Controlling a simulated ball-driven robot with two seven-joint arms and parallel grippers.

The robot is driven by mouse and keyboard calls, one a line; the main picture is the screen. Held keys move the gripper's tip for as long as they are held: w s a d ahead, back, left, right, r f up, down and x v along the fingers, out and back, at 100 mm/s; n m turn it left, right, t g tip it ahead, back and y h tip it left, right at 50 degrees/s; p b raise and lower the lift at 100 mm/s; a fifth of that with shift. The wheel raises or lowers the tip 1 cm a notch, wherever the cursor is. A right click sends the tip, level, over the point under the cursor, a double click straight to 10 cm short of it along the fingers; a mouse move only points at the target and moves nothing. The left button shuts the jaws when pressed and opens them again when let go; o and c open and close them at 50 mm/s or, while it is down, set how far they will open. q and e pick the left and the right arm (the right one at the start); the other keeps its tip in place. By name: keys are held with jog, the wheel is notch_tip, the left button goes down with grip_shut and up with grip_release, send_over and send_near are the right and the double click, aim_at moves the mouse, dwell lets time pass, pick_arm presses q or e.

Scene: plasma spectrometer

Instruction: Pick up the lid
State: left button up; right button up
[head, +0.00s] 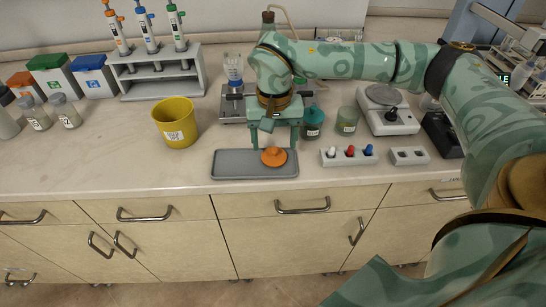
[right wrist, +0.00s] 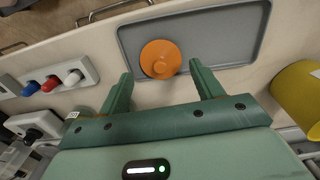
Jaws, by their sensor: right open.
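The orange lid (head: 274,156) lies in the grey tray (head: 228,164) near the counter's front edge, toward the tray's right end. It is round with a small knob on top. My right gripper (head: 276,147) is above and just behind the lid in the head view. In the right wrist view, the lid (right wrist: 160,60) shows ahead of and between the two open fingers (right wrist: 159,72), with nothing held. The tray (right wrist: 228,35) shows beneath the lid there. My left gripper is not in view.
A yellow bucket (head: 174,122) stands left of the tray. The counter's left front is clear.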

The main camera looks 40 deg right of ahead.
aim_at(274, 149)
notch_tip(274, 149, down, 4)
jog(key=shift+w+r+b, duration=0.1)
jog(key=shift+r+b, duration=0.05)
jog(key=shift+b, duration=0.3)
jog(key=shift+r, duration=0.1)
jog(key=shift+c, duration=0.4)
jog(key=c, duration=0.7)
jog(key=shift+c, duration=0.2)
